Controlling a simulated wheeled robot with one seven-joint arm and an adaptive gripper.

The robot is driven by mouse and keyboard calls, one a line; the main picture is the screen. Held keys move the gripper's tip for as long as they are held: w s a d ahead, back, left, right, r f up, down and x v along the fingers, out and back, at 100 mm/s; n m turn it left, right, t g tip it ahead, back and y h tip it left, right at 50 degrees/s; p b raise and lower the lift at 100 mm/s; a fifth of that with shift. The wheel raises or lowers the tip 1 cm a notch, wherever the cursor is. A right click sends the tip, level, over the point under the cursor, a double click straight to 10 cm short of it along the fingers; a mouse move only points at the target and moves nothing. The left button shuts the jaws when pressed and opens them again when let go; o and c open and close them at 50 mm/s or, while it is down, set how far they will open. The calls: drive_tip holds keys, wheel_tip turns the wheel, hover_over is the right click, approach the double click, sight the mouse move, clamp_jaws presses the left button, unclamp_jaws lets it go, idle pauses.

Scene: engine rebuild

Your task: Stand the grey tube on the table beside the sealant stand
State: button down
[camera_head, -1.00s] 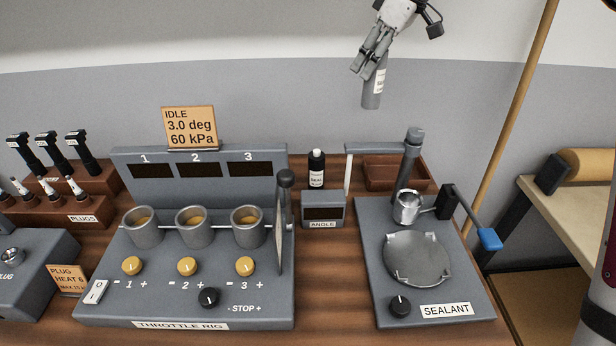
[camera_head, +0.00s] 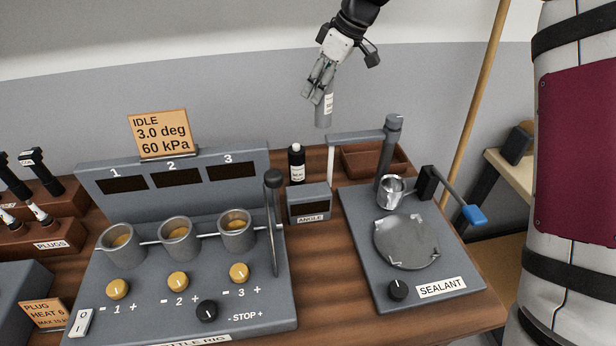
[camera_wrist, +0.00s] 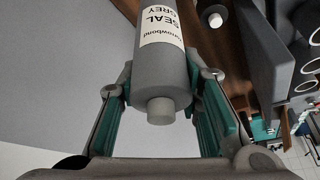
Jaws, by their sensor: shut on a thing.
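My gripper (camera_head: 321,84) is shut on the grey tube (camera_head: 324,112) and holds it in the air above the back of the table, near the wall. In the wrist view the tube (camera_wrist: 161,72) sits between the two fingers, with its white label reading SEAL GREY and a small round nub toward the palm. The sealant stand (camera_head: 365,272) is a dark grey plate on the right of the table, with a round disc (camera_head: 406,241), a metal cup, a post and a blue-ended lever. The tube is apart from the table and the stand.
A black bottle (camera_head: 297,165) stands behind the angle box (camera_head: 309,204). A brown tray (camera_head: 372,160) lies behind the stand. The throttle rig (camera_head: 240,300) fills the left. A strip of bare table (camera_head: 330,295) runs between rig and stand.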

wheel_tip(320, 180, down, 15)
idle(0.6)
drive_tip(key=shift+f, duration=0.2)
drive_tip(key=c, duration=1.2)
unclamp_jaws()
drive_tip(key=shift+o, duration=0.2)
drive_tip(key=p+v, duration=0.2)
drive_tip(key=v, duration=1)
drive_tip(key=shift+r, duration=0.2)
